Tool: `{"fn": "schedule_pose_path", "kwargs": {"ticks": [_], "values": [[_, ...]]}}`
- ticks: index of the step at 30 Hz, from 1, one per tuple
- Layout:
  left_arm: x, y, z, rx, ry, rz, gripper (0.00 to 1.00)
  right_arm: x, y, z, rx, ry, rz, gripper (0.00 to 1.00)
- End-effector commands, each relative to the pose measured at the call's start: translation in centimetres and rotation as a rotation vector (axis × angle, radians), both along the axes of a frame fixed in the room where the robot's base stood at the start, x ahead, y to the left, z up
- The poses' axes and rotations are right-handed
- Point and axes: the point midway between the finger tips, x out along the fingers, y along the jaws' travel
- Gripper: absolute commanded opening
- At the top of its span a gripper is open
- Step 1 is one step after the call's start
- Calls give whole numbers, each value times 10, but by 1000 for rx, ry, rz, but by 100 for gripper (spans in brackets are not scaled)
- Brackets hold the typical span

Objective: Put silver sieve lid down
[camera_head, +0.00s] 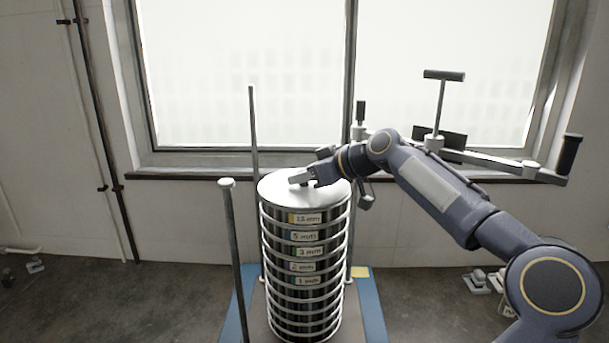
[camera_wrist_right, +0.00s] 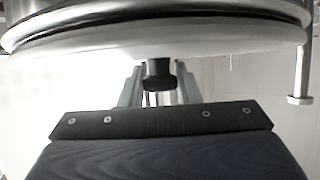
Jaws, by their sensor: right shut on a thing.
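The silver sieve lid (camera_head: 278,187) is a flat round disc at the top of the sieve stack (camera_head: 302,262). It lies level and lines up with the stack. In the right wrist view the lid (camera_wrist_right: 160,45) spans the top, with its dark knob (camera_wrist_right: 159,76) between my fingers. My right gripper (camera_head: 303,178) reaches in from the right and is shut on the lid's knob. I cannot tell whether the lid rests fully on the top sieve or sits just above it. The sieves below carry coloured size labels. My left gripper is out of view.
A grey post (camera_head: 236,260) stands front left of the stack and a thinner one (camera_head: 254,130) behind it. A clamp bar (camera_head: 480,160) with black handles extends behind my right arm. The stack stands on a blue base (camera_head: 373,310). Windows fill the back wall.

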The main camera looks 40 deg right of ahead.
Motion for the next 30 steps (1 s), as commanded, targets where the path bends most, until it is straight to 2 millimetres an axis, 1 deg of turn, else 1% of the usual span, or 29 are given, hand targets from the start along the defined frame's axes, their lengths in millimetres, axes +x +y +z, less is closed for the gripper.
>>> {"fn": "schedule_pose_path", "kwargs": {"ticks": [2,3,7,8,17,20,23,30], "values": [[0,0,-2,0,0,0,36,0,0,-3,0,0,0,0],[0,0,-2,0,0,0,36,0,0,-3,0,1,0,32],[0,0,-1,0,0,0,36,0,0,-2,0,1,0,49],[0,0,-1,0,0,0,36,0,0,-2,0,1,0,52],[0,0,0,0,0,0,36,0,0,1,0,0,-1,52],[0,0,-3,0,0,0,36,-5,-4,1,1,0,-5,52],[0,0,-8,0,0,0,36,-16,-8,6,0,0,-8,52],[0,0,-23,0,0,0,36,-55,-20,25,-2,0,-8,52]]}}
